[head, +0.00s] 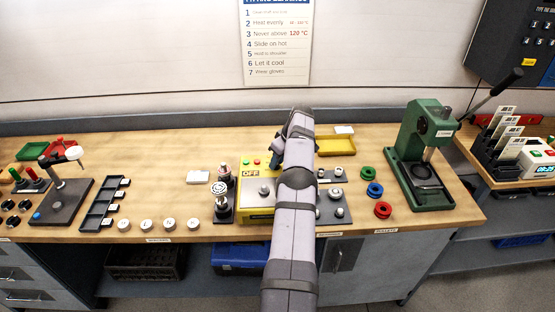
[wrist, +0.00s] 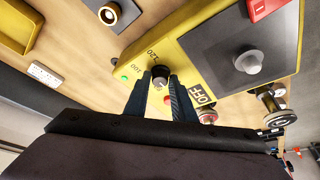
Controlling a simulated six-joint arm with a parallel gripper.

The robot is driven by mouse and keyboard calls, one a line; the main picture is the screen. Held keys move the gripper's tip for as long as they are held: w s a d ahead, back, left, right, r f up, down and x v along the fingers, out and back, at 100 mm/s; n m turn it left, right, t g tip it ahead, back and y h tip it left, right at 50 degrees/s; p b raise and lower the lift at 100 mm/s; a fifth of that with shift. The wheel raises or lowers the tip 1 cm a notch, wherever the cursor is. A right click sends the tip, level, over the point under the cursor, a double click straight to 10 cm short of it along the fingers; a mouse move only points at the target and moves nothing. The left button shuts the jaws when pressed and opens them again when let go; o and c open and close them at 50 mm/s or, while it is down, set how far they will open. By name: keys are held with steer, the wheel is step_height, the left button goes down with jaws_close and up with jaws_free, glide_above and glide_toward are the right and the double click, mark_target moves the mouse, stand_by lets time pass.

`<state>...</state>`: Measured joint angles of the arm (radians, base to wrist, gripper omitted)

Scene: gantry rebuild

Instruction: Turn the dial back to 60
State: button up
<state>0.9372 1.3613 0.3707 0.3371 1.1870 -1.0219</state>
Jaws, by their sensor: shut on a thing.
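The dial (wrist: 160,72) is a small black knob with a pale pointer mark on the yellow heater box (wrist: 203,47). The numbers 120 and 100 show beside it; I cannot read where the pointer stands. My gripper (wrist: 160,84) is shut on the dial, one dark finger on each side. An OFF sign (wrist: 202,93) is right of the fingers in the wrist view. In the head view, the yellow box (head: 244,206) stands at mid-bench. There my gripper is at its right side, and my arm hides the dial.
A grey plate with a round knob (wrist: 249,62) and a red button (wrist: 268,7) are close by on the box. In the head view, a post stand (head: 222,212) is left of the box. Coloured rings (head: 374,189) and a green press (head: 417,160) are to the right.

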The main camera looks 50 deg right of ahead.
stand_by(0.5)
steer(key=o, duration=1)
steer(key=shift+r, duration=0.1)
steer(key=b+v, duration=0.2)
steer(key=shift+s+b, duration=0.1)
steer(key=shift+b, duration=0.2)
steer(key=shift+b+v, duration=0.75)
steer(key=shift+v, duration=1.75)
